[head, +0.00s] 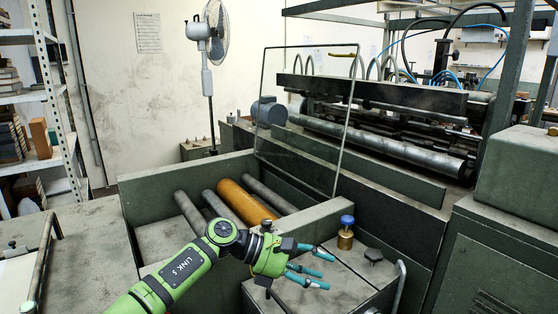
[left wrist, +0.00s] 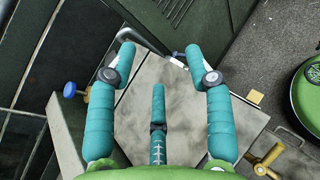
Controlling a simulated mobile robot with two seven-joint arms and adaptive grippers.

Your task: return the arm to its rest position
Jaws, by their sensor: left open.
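My left arm comes into the head view from the bottom left, with green links. My left gripper (head: 322,270) has teal fingers and points to the right, above the grey cover of the feeder. In the left wrist view my left gripper (left wrist: 158,70) shows its fingers spread apart with nothing between them. Below the fingers is a flat grey plate (left wrist: 140,133). My right gripper is not in the head view.
A brass fitting with a blue knob (head: 346,232) and a dark knob (head: 373,255) stand just beyond my fingers. A clear panel (head: 300,120) rises behind. Rollers, one orange (head: 245,203), lie in the trough beside my arm. A bent handle (head: 400,285) is at the right.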

